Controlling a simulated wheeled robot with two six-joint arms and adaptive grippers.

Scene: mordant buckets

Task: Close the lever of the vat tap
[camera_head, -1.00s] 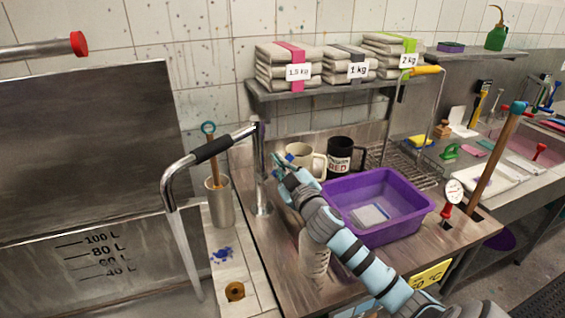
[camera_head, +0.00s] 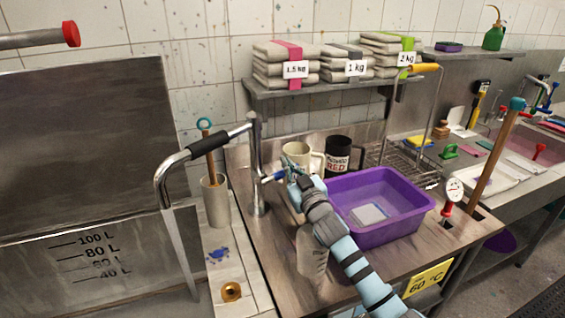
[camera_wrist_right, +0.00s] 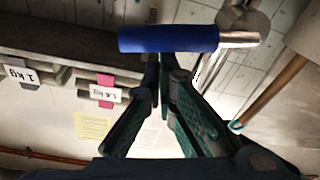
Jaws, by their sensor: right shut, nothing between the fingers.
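The vat tap (camera_head: 257,165) is a chrome post with a long spout arching left over the vat and a black sleeve on it. A stream of water (camera_head: 181,255) runs from the spout's end. Its blue lever (camera_head: 274,177) sticks out to the right of the post; in the right wrist view it lies crosswise (camera_wrist_right: 168,39) on a metal stem. My right gripper (camera_head: 289,173) is shut and empty at the lever's outer end. In the right wrist view its fingertips (camera_wrist_right: 160,62) are just below the blue grip; I cannot tell if they touch. My left gripper is not in view.
A cream mug (camera_head: 296,155) and a black mug (camera_head: 338,157) stand close behind my right gripper. A purple basin (camera_head: 400,225) is to its right. A shelf (camera_head: 300,92) with folded cloth stacks is above. A metal cup (camera_head: 216,203) stands left of the post.

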